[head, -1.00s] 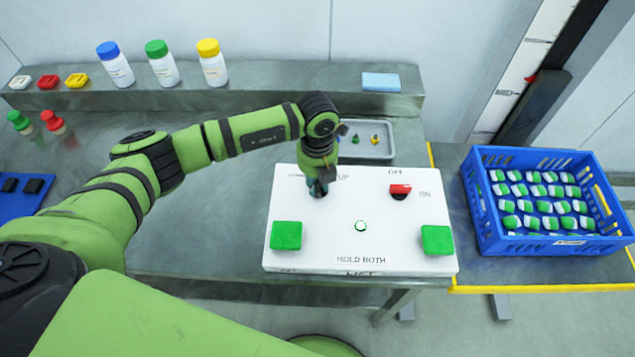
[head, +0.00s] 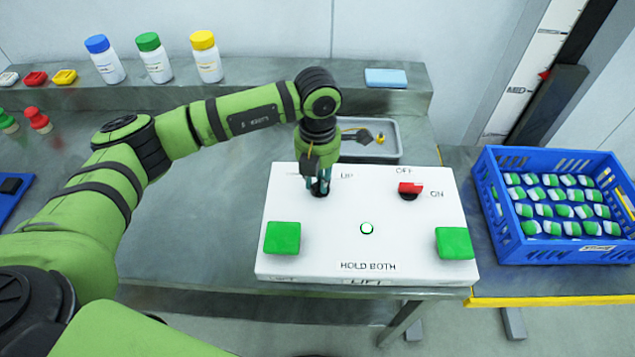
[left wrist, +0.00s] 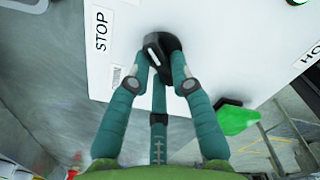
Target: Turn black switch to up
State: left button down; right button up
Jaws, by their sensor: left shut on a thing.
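The black switch (left wrist: 162,51) is a knob on the white control panel (head: 330,225), at its upper left near the "UP" label. In the left wrist view it has a pale line on its face, and labels "STOP" and a smaller one, hard to read, lie to its left. My left gripper (head: 320,186) reaches down over the switch, and its teal fingers close around it in the left wrist view (left wrist: 162,72). In the head view the gripper hides most of the switch. My right gripper is not in view.
A blue crate (head: 570,249) of green-and-white items stands at right. A grey tray (head: 385,153) lies behind the panel.

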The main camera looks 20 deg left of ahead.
aim_at(318, 181)
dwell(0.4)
pick_arm(q)
jog(key=c, duration=1.1)
grip_release()
jog(key=shift+r, duration=0.15)
notch_tip(318, 181, up, 12)
